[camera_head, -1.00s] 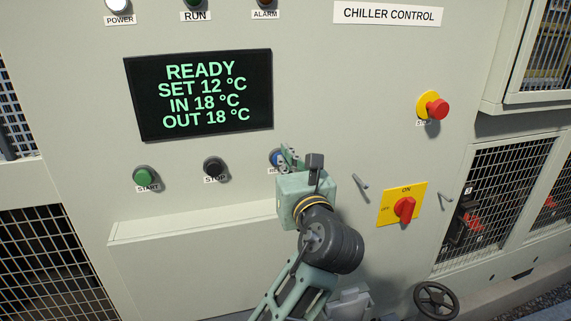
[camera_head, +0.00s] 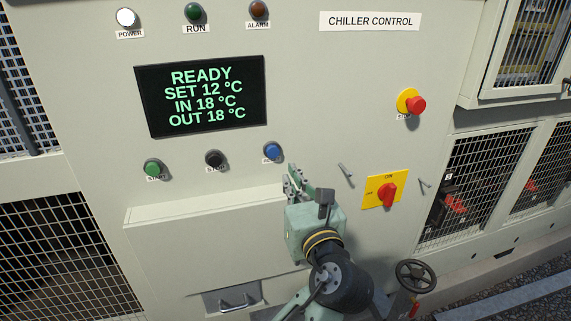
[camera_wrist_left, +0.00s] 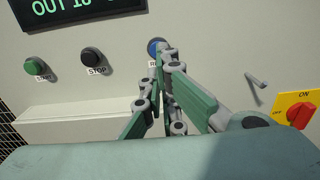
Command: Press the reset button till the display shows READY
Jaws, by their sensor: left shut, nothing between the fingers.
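The display (camera_head: 201,96) reads READY, SET 12 °C, IN 18 °C, OUT 18 °C in green letters. The blue reset button (camera_head: 272,152) is in full view below the display's right end; its label is partly legible. My left gripper (camera_head: 294,178) is shut and empty, its tips below and right of the button and apart from it in the head view. In the left wrist view the blue button (camera_wrist_left: 155,47) shows just beyond the fingertips. My right gripper is not in view.
The green start button (camera_head: 152,168) and black stop button (camera_head: 215,160) sit left of the blue one. A red emergency stop (camera_head: 415,105) and a red rotary switch (camera_head: 386,195) are on the right. A ledge (camera_head: 205,215) juts out below the buttons.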

